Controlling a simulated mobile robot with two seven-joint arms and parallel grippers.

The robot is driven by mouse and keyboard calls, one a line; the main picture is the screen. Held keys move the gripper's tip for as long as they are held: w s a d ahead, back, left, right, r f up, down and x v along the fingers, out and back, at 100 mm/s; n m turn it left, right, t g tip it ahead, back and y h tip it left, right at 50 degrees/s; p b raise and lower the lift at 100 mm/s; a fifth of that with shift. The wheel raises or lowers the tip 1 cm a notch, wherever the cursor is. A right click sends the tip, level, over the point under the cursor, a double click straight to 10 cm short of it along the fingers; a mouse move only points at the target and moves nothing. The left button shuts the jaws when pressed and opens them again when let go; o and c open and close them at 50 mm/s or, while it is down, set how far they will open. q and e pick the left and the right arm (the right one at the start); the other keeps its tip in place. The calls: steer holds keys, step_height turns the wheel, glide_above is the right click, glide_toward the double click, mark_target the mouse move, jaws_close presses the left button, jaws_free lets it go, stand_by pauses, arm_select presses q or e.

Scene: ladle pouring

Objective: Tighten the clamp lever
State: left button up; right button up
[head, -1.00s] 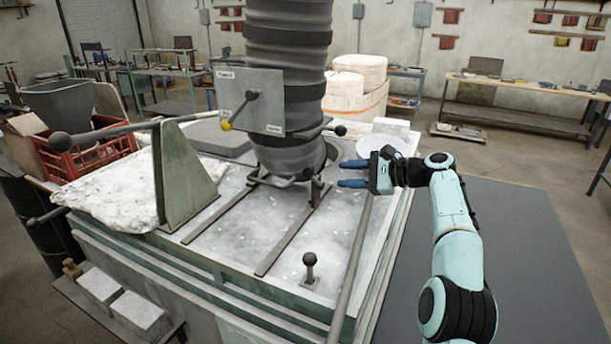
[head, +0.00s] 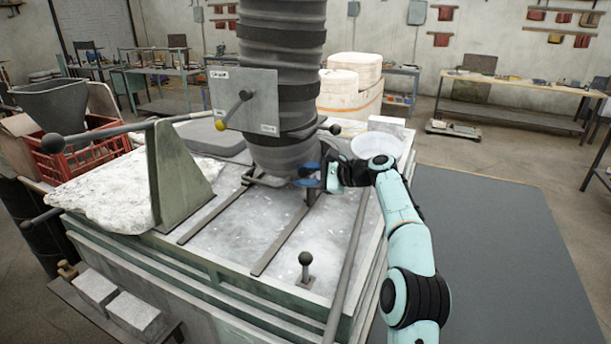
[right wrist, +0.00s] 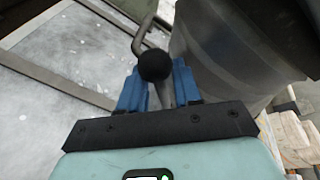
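The thick dark ribbed duct (head: 284,90) stands upright over the metal tabletop, with a bent metal rod (head: 268,182) at its foot. In the right wrist view a lever with a black ball knob (right wrist: 154,65) sits between the blue fingers of my right gripper (right wrist: 160,88). Its rod runs down between the fingers, with small gaps on both sides. In the head view my right gripper (head: 308,175) is beside the duct's foot, fingers pointing left, open around the lever. The lever there is mostly hidden by the fingers. My left gripper is not in view.
A plate (head: 246,100) with a yellow-knobbed handle is fixed to the duct. Another ball-ended rod (head: 334,130) sticks out above my right gripper. A short knobbed post (head: 305,262) stands at the table's front. A bracket (head: 178,180) carries a long bar at left.

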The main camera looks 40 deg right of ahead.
jaws_close()
steer(key=shift+a+f, duration=0.1)
steer(key=shift+f, duration=0.05)
steer(key=f+n+h+b, duration=0.1)
steer(key=f+n+b, duration=0.1)
steer(key=b, duration=0.2)
steer(key=s+a+f+n+t+b, duration=0.1)
steer(key=f+n+b, duration=0.2)
steer(key=b, duration=0.2)
steer(key=a+f+n+t+h+b, duration=0.1)
steer(key=f+n+b, duration=0.2)
steer(key=b, duration=0.2)
steer(key=shift+s+a+h, duration=0.15)
steer(key=shift+a+h, duration=0.05)
steer(key=shift+h, duration=0.1)
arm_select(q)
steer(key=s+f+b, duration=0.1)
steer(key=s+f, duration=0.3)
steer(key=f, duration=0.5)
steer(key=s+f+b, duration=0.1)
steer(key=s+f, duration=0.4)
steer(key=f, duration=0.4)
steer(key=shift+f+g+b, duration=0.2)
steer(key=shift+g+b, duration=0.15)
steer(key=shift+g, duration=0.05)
arm_select(e)
steer(key=shift+d+f+n+t, duration=0.15)
steer(key=shift+f+n+t, duration=0.25)
steer(key=shift+f+n, duration=0.3)
